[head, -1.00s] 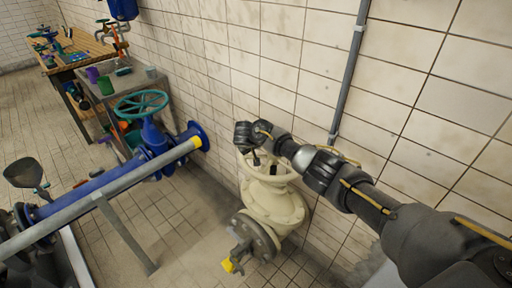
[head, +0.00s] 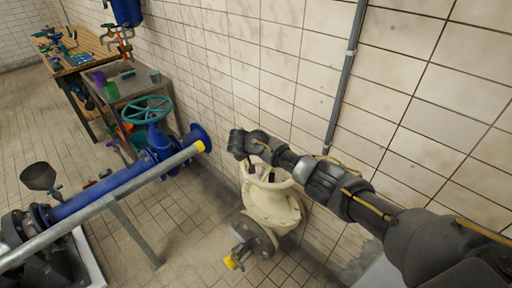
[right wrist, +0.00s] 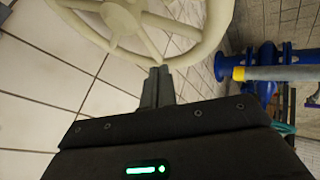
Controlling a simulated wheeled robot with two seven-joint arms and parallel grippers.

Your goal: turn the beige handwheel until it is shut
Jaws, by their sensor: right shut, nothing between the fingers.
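The beige handwheel (head: 284,184) sits on top of a beige valve (head: 272,207) beside the tiled wall. In the head view my right wrist and forearm partly hide it. In the right wrist view the handwheel's rim (right wrist: 196,52), spokes and hub fill the top. My right gripper (right wrist: 160,72) is shut and empty, its fingertips at the near edge of the rim. I cannot tell whether they touch it. In the head view my right gripper (head: 261,173) is over the wheel. My left gripper is not in view.
A blue pipe (head: 100,186) with a teal handwheel (head: 147,109) stands left of the valve, with a grey rail (head: 130,182) before it. A grey wall conduit (head: 345,80) rises behind my right arm. A cart and workbench (head: 75,62) stand further back.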

